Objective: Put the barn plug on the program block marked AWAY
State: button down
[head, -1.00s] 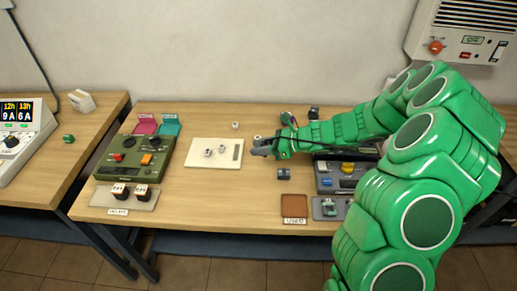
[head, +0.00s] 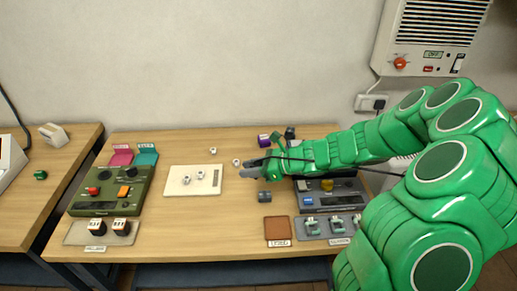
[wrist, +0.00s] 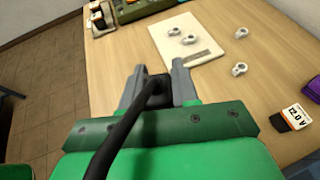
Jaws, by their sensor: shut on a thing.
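My gripper (head: 249,169) is shut on a black plug-like piece (wrist: 157,88) with a thick black cable. In the wrist view, this piece sits between the two grey fingers (wrist: 155,78), and the cable runs back over my wrist. In the head view the gripper is above the table, left of the grey device and right of the white board. I cannot tell whether the held piece is the barn plug. I can read no AWAY mark. A pink piece (head: 122,155) and a teal piece (head: 147,155) with small labels stand behind the green device.
The green device (head: 110,190), a tray with two white-topped blocks (head: 120,227) and a white board (head: 205,178) are on the left. Bare table lies front centre.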

jog(key=w+d+r+m+t+h, duration=0.2)
jog(key=w+d+m+t, duration=0.1)
jog(key=w, duration=0.6)
jog(key=w+d+r+m+t+h, duration=0.1)
jog(key=w+d+r+m+t, duration=0.2)
jog(key=w, duration=0.7)
send_over(261, 135)
jog(key=f, duration=0.9)
jog(key=shift+s+f, duration=0.3)
jog(key=shift+f, duration=0.1)
jog(key=shift+w+f, duration=0.3)
jog(key=shift+f, duration=1.65)
jog(key=shift+f, duration=0.15)
jog(key=c, duration=0.8)
grip_release()
jog(key=shift+c, duration=0.2)
